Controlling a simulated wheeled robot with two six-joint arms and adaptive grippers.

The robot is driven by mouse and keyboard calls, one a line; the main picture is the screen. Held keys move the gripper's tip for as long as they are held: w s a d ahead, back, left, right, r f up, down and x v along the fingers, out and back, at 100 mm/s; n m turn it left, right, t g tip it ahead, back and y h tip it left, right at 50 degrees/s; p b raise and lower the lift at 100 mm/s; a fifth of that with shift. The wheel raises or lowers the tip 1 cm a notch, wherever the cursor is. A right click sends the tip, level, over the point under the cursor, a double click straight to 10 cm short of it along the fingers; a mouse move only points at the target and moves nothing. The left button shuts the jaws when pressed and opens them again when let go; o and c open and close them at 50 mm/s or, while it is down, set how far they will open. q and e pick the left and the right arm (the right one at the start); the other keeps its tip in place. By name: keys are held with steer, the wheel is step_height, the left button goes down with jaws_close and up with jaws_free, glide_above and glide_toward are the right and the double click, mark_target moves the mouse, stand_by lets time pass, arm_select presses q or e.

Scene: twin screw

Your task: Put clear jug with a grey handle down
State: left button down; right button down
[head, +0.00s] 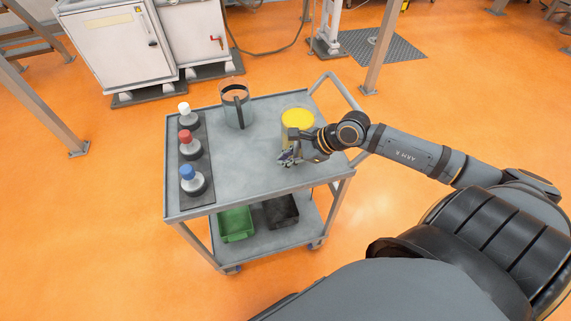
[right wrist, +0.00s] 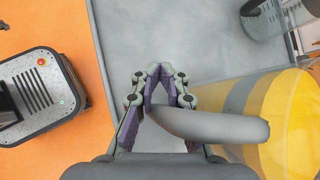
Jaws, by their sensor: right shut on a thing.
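The clear jug with a grey handle (head: 296,119) holds yellow contents and is upright at the right side of the grey cart (head: 240,165). In the right wrist view its yellow body (right wrist: 285,115) is at the right, and its grey handle (right wrist: 225,127) runs between my fingers. My right gripper (head: 289,156) is shut on that handle; it also shows in the right wrist view (right wrist: 160,85). The jug's base is partly hidden by the gripper, so I cannot tell whether it touches the cart top. My left gripper is not in view.
A second jug (head: 237,106) with a dark handle stands at the cart's back. Bottles with white (head: 185,107), red (head: 185,135) and blue (head: 187,172) caps stand on a dark strip at left. Green (head: 235,224) and black (head: 281,212) bins sit below. The cart's middle is clear.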

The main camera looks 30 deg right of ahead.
steer(key=shift+f, duration=0.3)
steer(key=c, duration=1.4)
jaws_free()
steer(key=shift+f, duration=0.1)
steer(key=shift+o, duration=0.2)
steer(key=shift+s+d+r+p, duration=0.15)
steer(key=shift+s+r+p, duration=0.05)
steer(key=shift+r+p, duration=0.2)
steer(key=p+v, duration=1.1)
steer(key=p, duration=0.6)
steer(key=shift+s, duration=0.15)
steer(key=shift+d, duration=0.15)
